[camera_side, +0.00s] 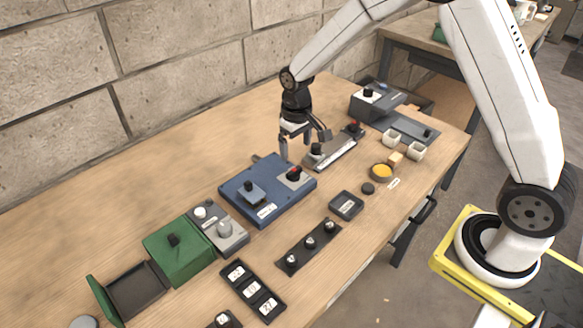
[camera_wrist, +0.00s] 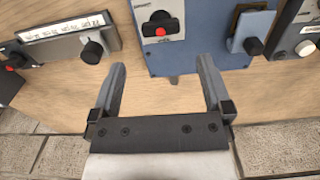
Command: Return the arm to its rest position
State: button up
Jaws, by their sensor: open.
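My gripper (camera_side: 303,146) hangs above the wooden table (camera_side: 120,200), behind the blue box and near the long grey device. Its two fingers are apart with nothing between them. In the wrist view my gripper (camera_wrist: 160,75) shows both fingers spread, over bare wood and the edge of the blue box (camera_wrist: 190,58). The blue box (camera_side: 262,212) carries a black-knobbed lever block and a red and black knob. I cannot tell the height of my fingertips above the table.
Black display panels (camera_side: 253,292), a knob strip (camera_side: 308,248) and small cups (camera_side: 390,137) lie along the front. A block wall (camera_side: 150,80) rises behind.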

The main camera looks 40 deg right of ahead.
jog(key=s+r+t, duration=0.1)
jog(key=s+r, duration=0.1)
jog(key=s, duration=0.7)
jog(key=s+r+t, duration=0.1)
jog(key=s+r, duration=0.1)
jog(key=s, duration=0.7)
jog(key=shift+r+t, duration=0.25)
jog(key=shift+t, duration=0.05)
jog(key=shift+w, duration=0.1)
